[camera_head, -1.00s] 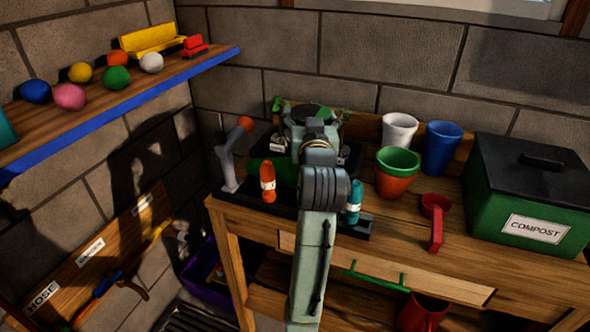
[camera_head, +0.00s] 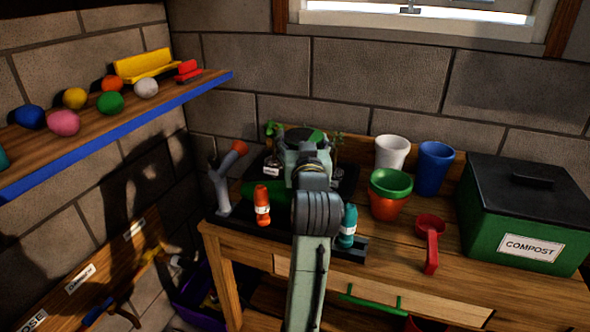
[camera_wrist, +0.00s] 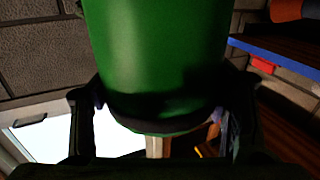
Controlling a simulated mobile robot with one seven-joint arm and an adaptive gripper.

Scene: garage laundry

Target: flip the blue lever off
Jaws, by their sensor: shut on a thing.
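No blue lever is clearly visible. A grey lever-like post with an orange knob (camera_head: 240,147) stands at the left end of the bench, tilted up to the right. My gripper (camera_wrist: 158,105) is shut around a large smooth green cylinder (camera_wrist: 155,55), with one dark finger on each side. A green rounded body (camera_head: 265,193) shows behind an orange bottle (camera_head: 262,208) in the head view and may be the same thing. My arm hides the fingers and the middle of the bench there.
A teal bottle (camera_head: 348,226) stands right of my arm. Stacked pots (camera_head: 390,190), a white cup (camera_head: 391,152), a blue cup (camera_head: 434,168), a red scoop (camera_head: 431,245) and a compost bin (camera_head: 525,220) occupy the right side. A shelf (camera_head: 120,125) with balls juts out at left.

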